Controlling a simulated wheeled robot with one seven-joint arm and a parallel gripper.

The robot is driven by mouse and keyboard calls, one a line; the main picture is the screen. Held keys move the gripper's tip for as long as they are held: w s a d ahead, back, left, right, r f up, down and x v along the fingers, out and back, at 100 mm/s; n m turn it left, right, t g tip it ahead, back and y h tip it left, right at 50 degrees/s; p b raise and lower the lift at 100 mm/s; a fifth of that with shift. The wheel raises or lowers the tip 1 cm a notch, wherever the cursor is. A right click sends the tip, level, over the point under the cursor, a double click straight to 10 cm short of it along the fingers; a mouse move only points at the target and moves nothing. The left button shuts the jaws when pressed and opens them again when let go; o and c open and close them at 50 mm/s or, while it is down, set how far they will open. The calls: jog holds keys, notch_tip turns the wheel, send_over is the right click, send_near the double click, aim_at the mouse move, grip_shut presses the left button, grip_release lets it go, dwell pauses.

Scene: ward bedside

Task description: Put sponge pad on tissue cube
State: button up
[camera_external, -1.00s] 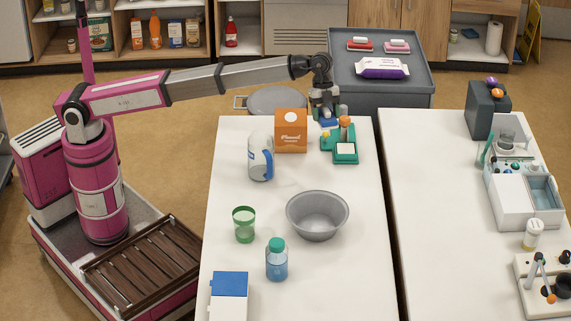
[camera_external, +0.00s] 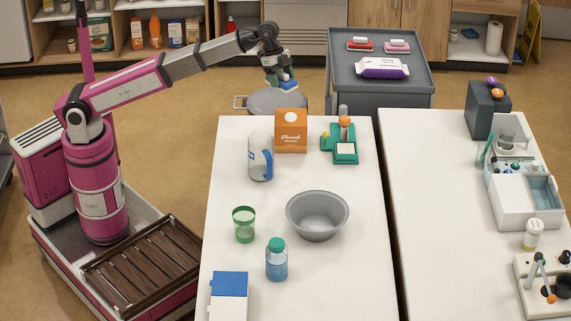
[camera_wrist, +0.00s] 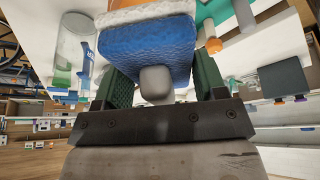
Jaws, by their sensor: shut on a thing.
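The sponge pad is blue with a white layer, and it shows large between the fingers in the wrist view (camera_wrist: 145,45). My gripper (camera_external: 281,78) is shut on it and holds it in the air beyond the table's far edge, above a round grey stool. The pad is small in the external view (camera_external: 288,86). A white box with a blue top (camera_external: 230,284), which looks like the tissue cube, stands at the near left corner of the white table. It is far from my gripper, and nothing lies on its top.
On the white table (camera_external: 350,270) stand an orange carton (camera_external: 291,131), a pitcher (camera_external: 260,156), a green stand (camera_external: 344,146), a grey bowl (camera_external: 317,215), a green cup (camera_external: 244,225) and a bottle (camera_external: 277,261). The grey stool (camera_external: 278,101) is beyond. The table's near right is clear.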

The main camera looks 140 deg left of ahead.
aim_at(284, 85)
jog(key=w+d+f, duration=0.1)
jog(key=w, duration=0.1)
jog(key=w+f, duration=0.2)
jog(key=w+d+f, duration=0.1)
jog(key=w, duration=0.2)
jog(key=shift+w+d+f, duration=0.1)
jog(key=shift+d+f, duration=0.15)
jog(key=shift+d, duration=0.05)
jog(key=shift+f, duration=2.05)
jog(key=shift+f, duration=0.1)
jog(key=o, duration=0.9)
jog(key=v, duration=1.2)
